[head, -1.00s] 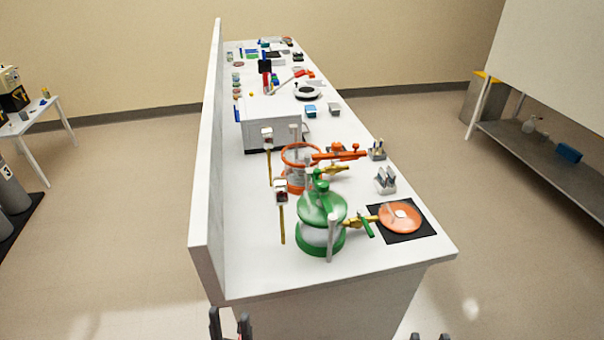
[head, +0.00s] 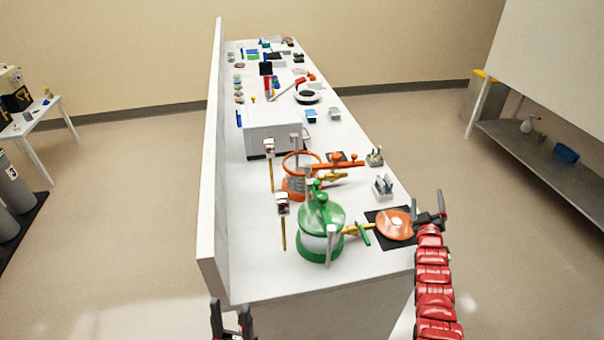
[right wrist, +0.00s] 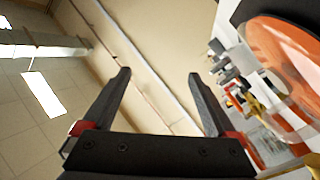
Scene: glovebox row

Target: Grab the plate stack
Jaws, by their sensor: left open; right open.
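The plate stack (head: 395,224) shows as a round orange disc with a pale spot in its middle, lying on a black mat (head: 383,241) near the bench's front right corner. I cannot tell how many plates it holds. My right gripper (head: 430,208) is open at the right side of the stack, its jaws empty. In the right wrist view the open fingers (right wrist: 158,76) are apart, and the orange disc (right wrist: 292,72) is at the right edge, outside them. My left gripper (head: 231,313) is open and empty at the bottom, in front of the bench's near end.
Green glassware (head: 321,222) stands just left of the mat, with orange glassware (head: 297,180) behind it. A grey holder (head: 383,187) stands behind the mat. A white partition (head: 211,190) lines the bench's left side.

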